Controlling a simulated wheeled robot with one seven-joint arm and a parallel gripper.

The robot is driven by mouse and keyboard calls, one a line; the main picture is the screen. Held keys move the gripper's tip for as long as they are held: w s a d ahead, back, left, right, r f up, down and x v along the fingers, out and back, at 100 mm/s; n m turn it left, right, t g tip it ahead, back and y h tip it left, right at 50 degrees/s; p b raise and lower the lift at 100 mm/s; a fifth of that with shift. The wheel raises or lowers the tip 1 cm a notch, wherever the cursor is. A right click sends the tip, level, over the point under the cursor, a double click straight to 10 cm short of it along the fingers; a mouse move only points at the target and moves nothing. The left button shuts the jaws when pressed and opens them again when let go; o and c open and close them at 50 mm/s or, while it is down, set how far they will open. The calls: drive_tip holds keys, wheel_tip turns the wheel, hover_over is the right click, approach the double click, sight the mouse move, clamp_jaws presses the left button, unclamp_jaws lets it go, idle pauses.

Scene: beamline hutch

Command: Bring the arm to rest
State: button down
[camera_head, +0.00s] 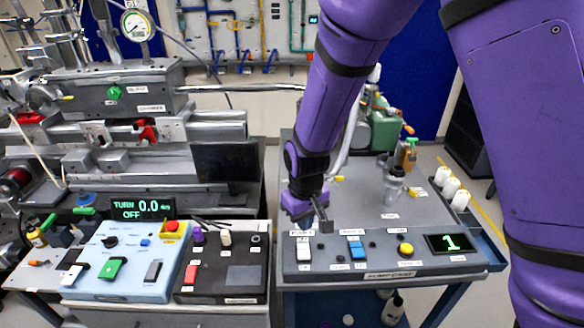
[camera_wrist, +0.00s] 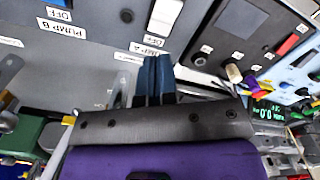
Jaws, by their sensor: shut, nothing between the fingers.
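My purple arm reaches down from the upper right in the head view, and a large purple arm link fills the right side. My gripper (camera_head: 321,222) is shut and empty, at the pump cart's control panel (camera_head: 380,274), close above and beside the white rocker switch (camera_head: 303,251). In the wrist view my gripper (camera_wrist: 154,72) shows its dark fingers together, pointing at the grey panel near a white switch (camera_wrist: 165,16) marked OFF and a PUMP A label. Whether the fingertips touch the panel I cannot tell.
Left of the cart stand a light blue control box (camera_head: 125,262) and a black box (camera_head: 222,268) with switches. A green display (camera_head: 451,242) reads 1. White bottles (camera_head: 451,187) line the cart's right edge. Beamline equipment (camera_head: 120,120) fills the left.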

drive_tip(key=s+d+r+m+t+y, duration=0.1)
drive_tip(key=s+d+r, duration=0.1)
drive_tip(key=d+r, duration=0.65)
drive_tip(key=s+d+r+m+t+y, duration=0.15)
drive_tip(key=d+r, duration=0.35)
drive_tip(key=r, duration=0.7)
drive_tip(key=s+d+r+m+t+h, duration=0.1)
drive_tip(key=s+d+r, duration=0.4)
drive_tip(key=s, duration=0.2)
drive_tip(key=s+d+r+m+t+h, duration=0.1)
drive_tip(key=s+d+r+m, duration=0.1)
drive_tip(key=s+d+r, duration=0.3)
drive_tip(key=s+d, duration=0.1)
drive_tip(key=s, duration=0.2)
drive_tip(key=shift+t, duration=0.35)
drive_tip(key=shift+r+h, duration=0.1)
drive_tip(key=shift+h, duration=0.15)
